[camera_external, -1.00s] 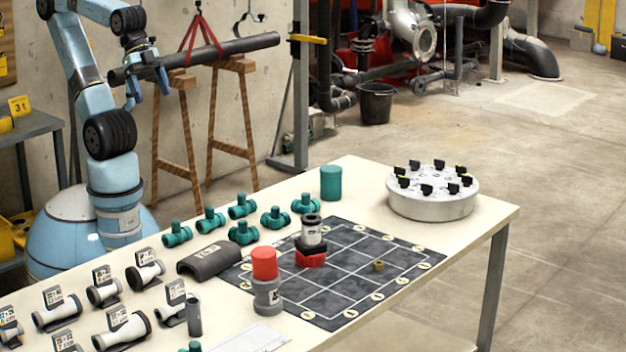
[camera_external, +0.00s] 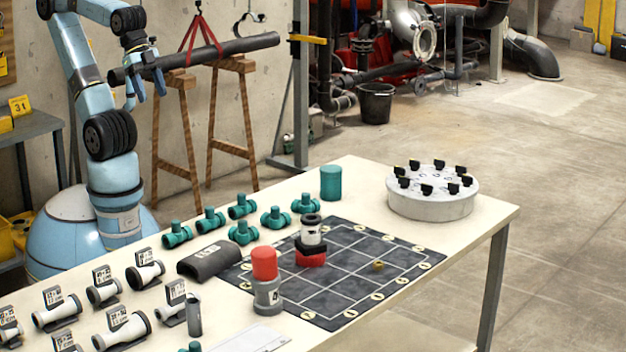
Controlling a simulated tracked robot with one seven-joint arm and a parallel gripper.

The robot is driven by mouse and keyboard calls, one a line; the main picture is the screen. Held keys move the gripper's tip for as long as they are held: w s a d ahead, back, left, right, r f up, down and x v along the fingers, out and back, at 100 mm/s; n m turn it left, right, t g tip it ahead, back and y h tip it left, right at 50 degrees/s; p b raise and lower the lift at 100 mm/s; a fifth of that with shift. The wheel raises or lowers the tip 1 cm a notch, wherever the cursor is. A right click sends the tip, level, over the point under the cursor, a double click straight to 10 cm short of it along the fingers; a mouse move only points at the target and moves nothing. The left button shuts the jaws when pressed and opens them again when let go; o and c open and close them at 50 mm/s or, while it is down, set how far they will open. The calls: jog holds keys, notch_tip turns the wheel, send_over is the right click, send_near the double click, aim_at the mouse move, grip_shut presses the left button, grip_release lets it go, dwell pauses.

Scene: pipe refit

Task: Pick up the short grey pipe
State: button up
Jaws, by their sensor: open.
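A short grey upright cylinder (camera_external: 194,316), which may be the short grey pipe, stands at the near left of the table, beside labelled white-and-grey pipe pieces (camera_external: 122,328). A dark grey curved shell piece (camera_external: 209,261) with a white label lies behind it. My gripper (camera_external: 145,97) hangs at the upper left, high above and behind the table, well away from these pieces. Its two fingers are apart and point down, with nothing seen between them. Which pipe the task means is not certain.
A long dark pipe (camera_external: 240,47) rests on wooden trestles (camera_external: 230,148) close to my gripper. Several green fittings (camera_external: 243,233), a gridded mat (camera_external: 345,290) with stacked parts, a red-topped grey piece (camera_external: 266,292) and a round grey fixture (camera_external: 433,204) stand on the table (camera_external: 440,270).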

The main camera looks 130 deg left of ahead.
jog(key=shift+c, duration=1.2)
jog(key=shift+w, duration=0.1)
